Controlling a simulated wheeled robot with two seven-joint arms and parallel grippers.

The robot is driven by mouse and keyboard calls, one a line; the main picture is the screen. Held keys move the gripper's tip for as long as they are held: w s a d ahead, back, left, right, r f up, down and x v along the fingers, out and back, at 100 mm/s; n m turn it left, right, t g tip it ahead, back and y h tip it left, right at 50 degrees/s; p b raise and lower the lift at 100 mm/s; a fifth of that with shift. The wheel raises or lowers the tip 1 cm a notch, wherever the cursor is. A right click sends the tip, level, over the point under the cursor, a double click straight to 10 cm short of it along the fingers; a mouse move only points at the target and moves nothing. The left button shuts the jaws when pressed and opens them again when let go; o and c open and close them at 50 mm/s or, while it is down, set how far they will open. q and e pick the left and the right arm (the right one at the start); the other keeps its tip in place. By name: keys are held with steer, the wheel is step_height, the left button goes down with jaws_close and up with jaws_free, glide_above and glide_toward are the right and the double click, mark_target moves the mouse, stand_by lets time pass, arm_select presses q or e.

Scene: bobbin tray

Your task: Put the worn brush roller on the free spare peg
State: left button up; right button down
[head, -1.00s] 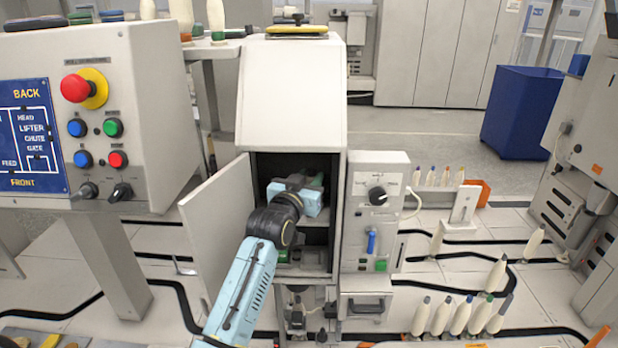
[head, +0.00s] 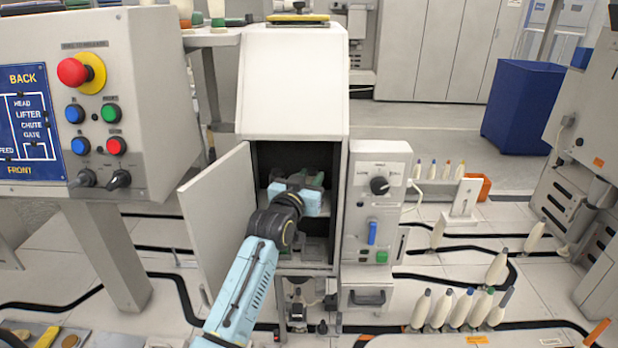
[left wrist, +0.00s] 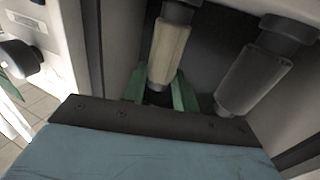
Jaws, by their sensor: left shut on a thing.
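My left gripper (head: 314,181) is inside the open cabinet (head: 293,85); its arm reaches in past the open door. In the left wrist view its green fingers (left wrist: 180,92) are shut on a pale tan roller (left wrist: 170,48), apparently the worn brush roller. The roller's upper end meets a dark holder at the top of the picture; I cannot tell whether it is still seated there. A grey roller (left wrist: 250,75) hangs from another dark holder to the right, apart from the fingers. In the head view the rollers are hidden. I cannot make out a free spare peg. My right gripper is out of view.
The cabinet door (head: 220,220) stands open on the left. A control box (head: 378,200) with a black knob adjoins the cabinet on the right. A button panel (head: 95,105) stands at left. Several cream bobbins (head: 460,310) stand at lower right.

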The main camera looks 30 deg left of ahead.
arm_select(q)
steer(key=shift+f, duration=0.15)
steer(key=o, duration=1)
steer(key=shift+a, duration=0.15)
steer(key=shift+o, duration=0.2)
